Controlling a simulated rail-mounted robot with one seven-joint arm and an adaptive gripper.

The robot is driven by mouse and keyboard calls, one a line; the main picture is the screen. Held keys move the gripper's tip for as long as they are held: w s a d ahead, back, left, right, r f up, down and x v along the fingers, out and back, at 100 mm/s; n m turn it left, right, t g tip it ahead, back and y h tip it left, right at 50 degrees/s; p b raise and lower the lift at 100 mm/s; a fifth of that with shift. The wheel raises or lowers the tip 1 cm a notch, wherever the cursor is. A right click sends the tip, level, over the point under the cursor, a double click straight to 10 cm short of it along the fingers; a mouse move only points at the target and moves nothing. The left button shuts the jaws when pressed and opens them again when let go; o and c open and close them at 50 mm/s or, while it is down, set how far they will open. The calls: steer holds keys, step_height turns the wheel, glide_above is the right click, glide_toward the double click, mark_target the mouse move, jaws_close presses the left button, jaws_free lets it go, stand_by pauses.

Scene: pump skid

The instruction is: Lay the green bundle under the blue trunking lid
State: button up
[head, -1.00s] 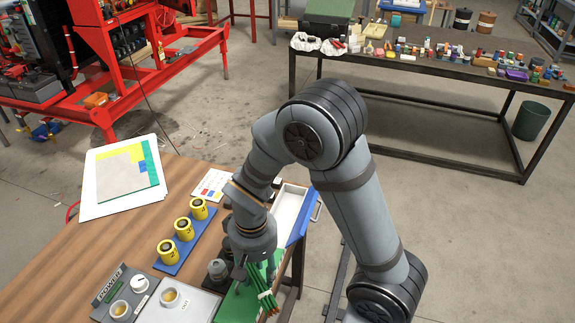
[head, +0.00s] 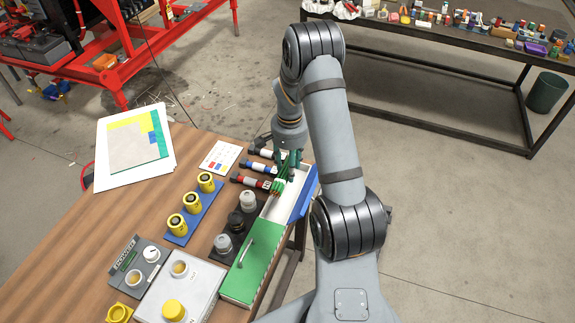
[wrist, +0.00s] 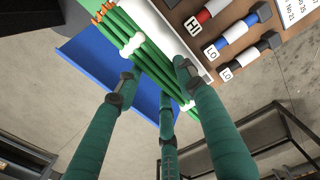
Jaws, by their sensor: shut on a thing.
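My gripper (head: 289,160) is shut on the green bundle (head: 281,186), and its fingers (wrist: 153,88) show around the bundle in the wrist view. The bundle (wrist: 148,60) is several green strands with white ties and orange ends. It hangs over the far, open part of the white trunking (head: 272,208). I cannot tell whether it touches the channel floor. The blue trunking lid (head: 305,193) stands open along the trunking's right side; it also shows behind the fingers in the wrist view (wrist: 90,52). The fingers and bundle hide part of the channel.
A green lid (head: 238,285) with a handle covers the near trunking. Red, blue and black-and-white connectors (head: 250,182) lie left of the channel. Grey and black knobs (head: 235,222) and yellow cylinders (head: 191,202) stand nearer. Open floor lies right of the bench.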

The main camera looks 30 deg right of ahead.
steer(key=b, duration=0.5)
glide_above(289, 198)
steer(key=shift+w+f, duration=0.1)
steer(key=shift+f, duration=3.75)
steer(key=shift+f, duration=0.25)
steer(key=shift+f+b, duration=2.2)
steer(key=shift+b, duration=0.2)
steer(key=o, duration=1.1)
step_height(289, 198, up, 12)
steer(key=shift+d+r, duration=0.1)
